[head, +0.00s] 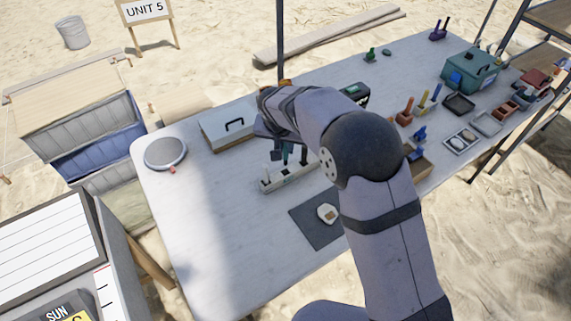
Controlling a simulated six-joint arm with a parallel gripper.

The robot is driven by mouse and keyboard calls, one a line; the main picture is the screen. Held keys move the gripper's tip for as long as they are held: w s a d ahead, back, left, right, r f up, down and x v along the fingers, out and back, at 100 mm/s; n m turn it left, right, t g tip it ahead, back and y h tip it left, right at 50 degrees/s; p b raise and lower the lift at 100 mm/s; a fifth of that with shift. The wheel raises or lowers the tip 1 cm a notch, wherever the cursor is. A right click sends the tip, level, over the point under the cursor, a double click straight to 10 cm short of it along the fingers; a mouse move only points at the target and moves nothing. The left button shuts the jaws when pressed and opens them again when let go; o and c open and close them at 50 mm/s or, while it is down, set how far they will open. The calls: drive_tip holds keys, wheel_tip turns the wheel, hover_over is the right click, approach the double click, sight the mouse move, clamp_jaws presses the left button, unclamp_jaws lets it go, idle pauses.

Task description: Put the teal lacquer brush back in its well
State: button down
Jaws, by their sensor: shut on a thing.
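My gripper (284,142) is over the table left of centre, partly hidden by my own arm. It is shut on a dark teal thing, most likely the teal lacquer brush (287,154), held roughly upright. A pale block with wells (290,181) stands on the table directly below. The brush's lower end is at or just above this block; I cannot tell whether it is inside a well. Other dark pieces by the gripper are too small to tell apart.
A dark mat (308,232) with a pale fragment (327,213) lies in front of the block. A white case (228,132) and a round scale (165,153) are to the left. Small holders, trays and a green box (470,68) fill the right. The front left table is clear.

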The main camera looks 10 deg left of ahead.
sight(285, 159)
drive_tip(key=shift+f+p, duration=0.65)
drive_tip(key=shift+f, duration=2.8)
drive_tip(key=shift+f, duration=0.1)
drive_tip(key=shift+f+b, duration=0.1)
drive_tip(key=shift+b, duration=0.2)
drive_tip(key=c, duration=1.7)
unclamp_jaws()
drive_tip(key=shift+c, duration=0.2)
drive_tip(key=shift+r, duration=0.2)
drive_tip(key=shift+s+r, duration=0.15)
drive_tip(key=shift+r, duration=0.3)
drive_tip(key=b+v, duration=0.1)
drive_tip(key=v, duration=1)
drive_tip(key=shift+b, duration=0.35)
